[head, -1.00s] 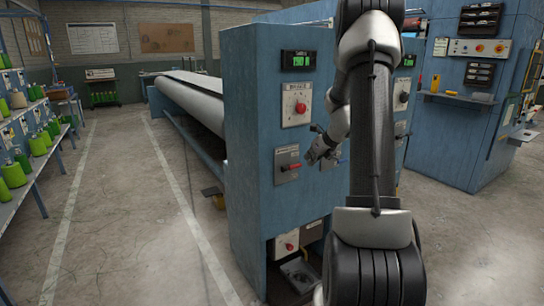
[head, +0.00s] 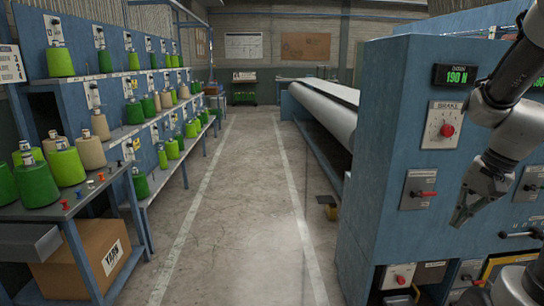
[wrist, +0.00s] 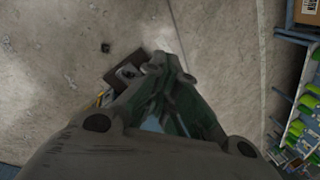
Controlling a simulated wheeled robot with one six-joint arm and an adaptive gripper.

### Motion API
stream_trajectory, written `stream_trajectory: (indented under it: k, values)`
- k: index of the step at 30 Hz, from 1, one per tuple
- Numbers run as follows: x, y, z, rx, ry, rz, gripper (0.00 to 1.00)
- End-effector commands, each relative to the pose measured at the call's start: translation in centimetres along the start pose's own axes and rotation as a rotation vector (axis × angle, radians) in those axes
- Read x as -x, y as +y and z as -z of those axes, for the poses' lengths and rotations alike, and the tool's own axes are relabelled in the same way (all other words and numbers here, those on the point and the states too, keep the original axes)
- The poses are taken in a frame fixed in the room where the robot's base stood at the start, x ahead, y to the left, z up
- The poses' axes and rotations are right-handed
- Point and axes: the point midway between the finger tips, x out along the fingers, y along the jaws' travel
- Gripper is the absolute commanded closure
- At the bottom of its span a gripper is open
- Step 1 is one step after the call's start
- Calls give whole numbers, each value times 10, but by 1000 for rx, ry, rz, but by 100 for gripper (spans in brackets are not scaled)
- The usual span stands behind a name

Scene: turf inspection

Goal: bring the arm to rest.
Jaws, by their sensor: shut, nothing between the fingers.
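My gripper (head: 462,216) hangs at the right of the head view, pointing down and to the left. It is shut and empty, in front of the blue machine cabinet (head: 388,165). In the wrist view my gripper (wrist: 160,66) points down over the concrete floor, its fingers together. My arm comes in from the right edge of the head view, bent at the wrist. The gripper appears apart from the red-handled switch (head: 423,194) on the cabinet face; the exact gap cannot be told.
The cabinet also carries a brake knob (head: 447,130) and a display (head: 456,75) reading 190 N. A long roller (head: 325,110) runs behind it. Shelves of green yarn cones (head: 66,166) stand at left, with a cardboard box (head: 85,258) below. The marked aisle (head: 232,200) between is clear.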

Motion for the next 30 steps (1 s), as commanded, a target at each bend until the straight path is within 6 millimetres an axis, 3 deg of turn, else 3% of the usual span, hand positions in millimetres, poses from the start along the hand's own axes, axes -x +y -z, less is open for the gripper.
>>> stream_trajectory:
  k: [1,6,12,18,30]
  values:
    - [14,3,-25,153,12,-37,100]
    - [49,21,-86,558,72,-151,100]
    - [73,20,-123,763,210,-149,100]
    - [89,4,-136,849,289,-91,100]
    - [88,2,-137,854,284,-89,100]
